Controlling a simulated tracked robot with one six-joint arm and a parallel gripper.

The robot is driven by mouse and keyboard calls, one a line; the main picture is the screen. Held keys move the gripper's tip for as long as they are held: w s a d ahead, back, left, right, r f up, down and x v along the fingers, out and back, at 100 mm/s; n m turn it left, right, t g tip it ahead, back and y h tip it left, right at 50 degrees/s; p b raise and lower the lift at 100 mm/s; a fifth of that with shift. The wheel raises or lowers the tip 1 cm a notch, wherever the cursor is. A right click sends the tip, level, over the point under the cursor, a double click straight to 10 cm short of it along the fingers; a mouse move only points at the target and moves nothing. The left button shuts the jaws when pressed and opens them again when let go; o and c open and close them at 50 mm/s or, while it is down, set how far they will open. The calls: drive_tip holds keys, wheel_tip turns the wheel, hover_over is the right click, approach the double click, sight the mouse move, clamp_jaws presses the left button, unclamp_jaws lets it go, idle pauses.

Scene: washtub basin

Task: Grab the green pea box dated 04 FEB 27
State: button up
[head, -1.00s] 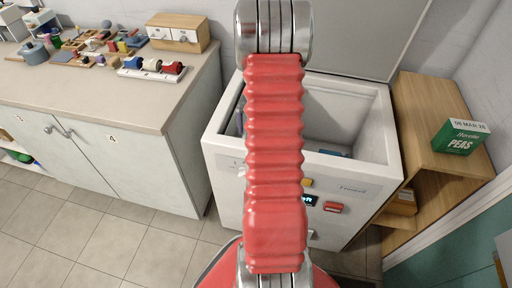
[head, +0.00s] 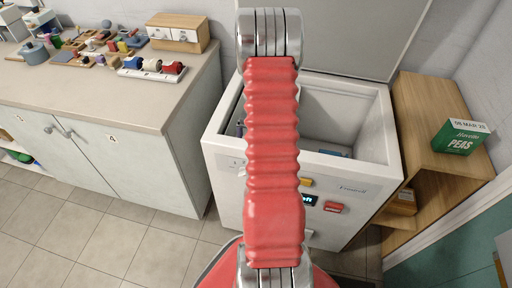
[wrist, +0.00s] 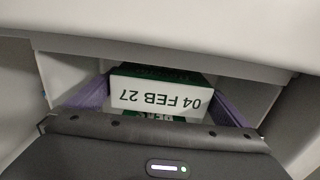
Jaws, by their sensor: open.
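In the wrist view a green box with a white panel (wrist: 162,96) reads "04 FEB 27" upside down, with part of "PEAS" below it. The box sits inside the white chest freezer (head: 358,190). My gripper (wrist: 160,88) is open, with one purple finger on the left of the box and one on the right. The box lies between them. I cannot tell whether the fingers touch it. The dark gripper body hides the box's lower part. In the head view my red arm hides the box and most of the gripper.
Another green pea box (head: 460,139), dated in March, stands on the wooden shelf unit (head: 420,110) at right. A blue item (head: 335,153) lies in the freezer. The freezer walls are close around my gripper. A counter (head: 120,95) with small objects stands left.

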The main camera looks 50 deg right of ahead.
drive_tip(key=shift+f, duration=1.7)
drive_tip(key=shift+c, duration=0.5)
drive_tip(key=c, duration=0.8)
drive_tip(key=shift+r, duration=0.1)
drive_tip(key=shift+c, duration=0.4)
wheel_tip(320, 180, up, 10)
drive_tip(key=shift+f, duration=0.1)
